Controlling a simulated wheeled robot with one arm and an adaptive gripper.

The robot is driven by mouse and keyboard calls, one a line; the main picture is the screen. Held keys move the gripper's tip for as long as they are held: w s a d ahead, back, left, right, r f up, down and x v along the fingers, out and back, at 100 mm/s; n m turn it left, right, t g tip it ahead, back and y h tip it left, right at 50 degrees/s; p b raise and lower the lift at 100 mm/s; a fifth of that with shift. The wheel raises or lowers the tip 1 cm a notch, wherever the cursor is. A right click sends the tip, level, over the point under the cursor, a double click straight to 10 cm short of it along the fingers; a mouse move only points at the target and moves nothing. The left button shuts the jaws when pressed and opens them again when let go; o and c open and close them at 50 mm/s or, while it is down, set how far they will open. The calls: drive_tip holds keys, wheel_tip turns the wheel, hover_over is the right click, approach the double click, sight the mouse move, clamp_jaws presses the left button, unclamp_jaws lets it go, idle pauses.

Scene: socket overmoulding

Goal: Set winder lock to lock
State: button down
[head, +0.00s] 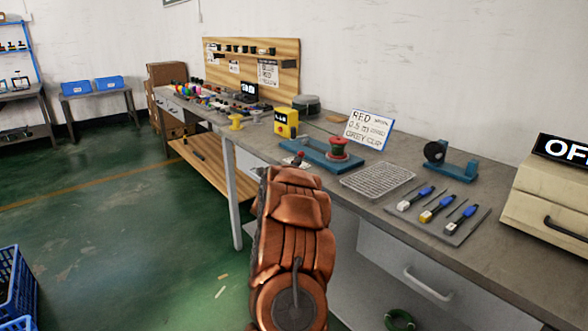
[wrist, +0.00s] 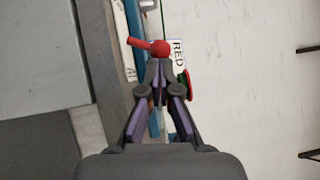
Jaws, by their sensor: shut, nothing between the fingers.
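The winder (head: 315,155) is a blue base on the workbench with a red spool (head: 338,148) standing on it. In the wrist view the red lever (wrist: 160,47) has a round knob and a short bar pointing left. My gripper (wrist: 159,68) is shut and empty, its fingertips just below the knob; I cannot tell whether they touch it. In the head view my copper-coloured arm hides the gripper. The lock marking is not readable.
A handwritten RED sign (head: 369,129) stands behind the winder. A wire tray (head: 377,180), a mat with several blue-handled tools (head: 440,208) and a second blue stand (head: 450,166) lie to the right.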

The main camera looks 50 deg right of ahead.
drive_tip(key=shift+x, duration=1.15)
